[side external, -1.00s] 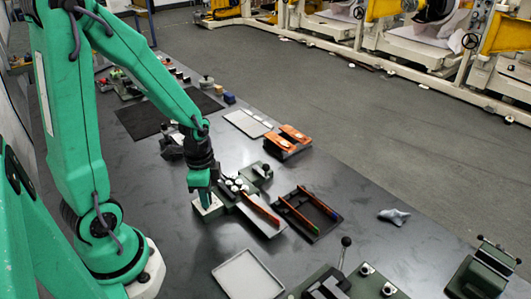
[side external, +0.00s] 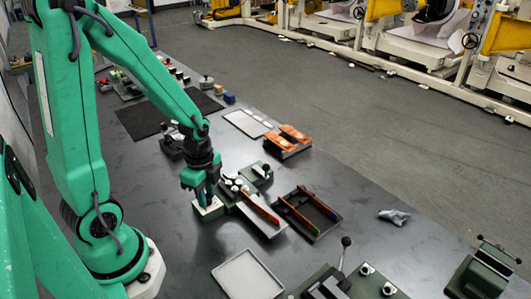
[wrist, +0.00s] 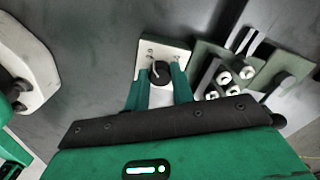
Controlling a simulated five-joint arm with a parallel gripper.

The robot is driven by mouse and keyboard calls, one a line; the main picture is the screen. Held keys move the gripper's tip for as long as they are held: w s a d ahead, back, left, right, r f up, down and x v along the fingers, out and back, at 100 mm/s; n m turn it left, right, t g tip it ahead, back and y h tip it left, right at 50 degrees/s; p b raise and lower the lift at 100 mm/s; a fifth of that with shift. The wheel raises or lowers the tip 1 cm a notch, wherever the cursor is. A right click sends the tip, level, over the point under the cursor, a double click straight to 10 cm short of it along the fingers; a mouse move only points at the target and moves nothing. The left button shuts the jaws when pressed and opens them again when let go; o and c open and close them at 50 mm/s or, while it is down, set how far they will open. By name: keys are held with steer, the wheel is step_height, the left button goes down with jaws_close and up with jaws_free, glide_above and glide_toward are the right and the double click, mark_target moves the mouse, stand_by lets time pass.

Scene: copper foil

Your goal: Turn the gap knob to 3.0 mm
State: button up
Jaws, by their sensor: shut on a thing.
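The gap knob (wrist: 160,72) is a small dark round knob with a pale pointer mark. It stands on a pale square plate (wrist: 150,48) fixed beside a green roller device (side external: 245,188). My gripper (wrist: 159,84) comes down over the plate from above. Its two green fingers lie on either side of the knob and are shut on it. In the side view my gripper (side external: 205,203) hides the knob, and only part of the pale plate (side external: 211,212) shows. The scale marks on the plate are too small to read.
Right of the device stands a dark tray (side external: 312,225) with coloured strips. A grey empty tray (side external: 248,275) lies in front. Orange pieces on a block (side external: 292,138) and a white tray (side external: 245,124) lie behind.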

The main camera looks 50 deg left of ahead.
steer(key=o, duration=1)
steer(key=shift+r, duration=0.1)
steer(key=shift+r, duration=3.85)
steer(key=r, duration=0.1)
step_height(320, 180, up, 12)
steer(key=n+t, duration=0.6)
steer(key=n, duration=0.7)
glide_above(207, 197)
steer(key=s+d, duration=0.3)
steer(key=d, duration=0.3)
steer(key=shift+w+a, duration=0.15)
